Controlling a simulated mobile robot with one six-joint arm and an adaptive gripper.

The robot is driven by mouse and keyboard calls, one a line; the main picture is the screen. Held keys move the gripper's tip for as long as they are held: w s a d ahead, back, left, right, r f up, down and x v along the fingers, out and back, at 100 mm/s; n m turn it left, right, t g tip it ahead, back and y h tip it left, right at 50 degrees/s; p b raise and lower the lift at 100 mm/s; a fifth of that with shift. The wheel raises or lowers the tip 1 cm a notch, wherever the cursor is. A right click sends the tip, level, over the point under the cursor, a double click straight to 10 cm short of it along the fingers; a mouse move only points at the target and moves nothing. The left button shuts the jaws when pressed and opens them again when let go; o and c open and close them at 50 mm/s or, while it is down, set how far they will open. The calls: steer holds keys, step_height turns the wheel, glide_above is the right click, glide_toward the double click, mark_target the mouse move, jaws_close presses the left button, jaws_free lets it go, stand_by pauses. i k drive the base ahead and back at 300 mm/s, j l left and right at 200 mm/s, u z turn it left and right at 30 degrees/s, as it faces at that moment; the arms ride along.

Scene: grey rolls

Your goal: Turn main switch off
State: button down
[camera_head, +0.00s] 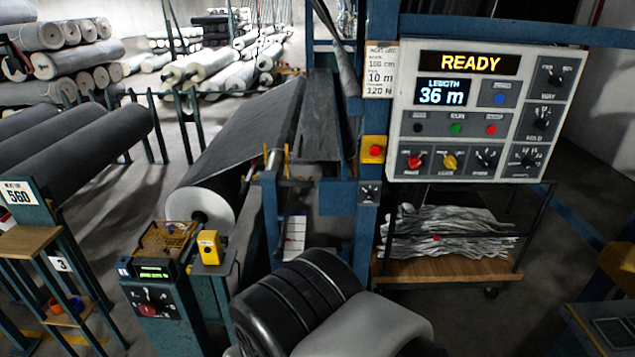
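A grey control panel (484,110) hangs at the upper right, with a lit READY display (470,63) and a length display (442,91) reading 36 m. Its bottom row has a red rotary knob (415,161), a yellow rotary knob (449,162) and a black dial (487,160). The small labels are too blurred to read, so I cannot tell surely which is the main switch. Another red knob (148,310) sits on a low pedestal at the lower left. My gripper is not in view; what seem to be my arm's black and grey links fill the bottom middle.
A blue post beside the panel carries a red button on a yellow box (374,150) and a small black switch (369,193). A cart (450,267) with crumpled grey material stands below the panel. A large grey roll (208,203) and a stand (40,240) are left.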

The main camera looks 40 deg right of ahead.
mark_target(414, 161)
steer(key=z, duration=2.2)
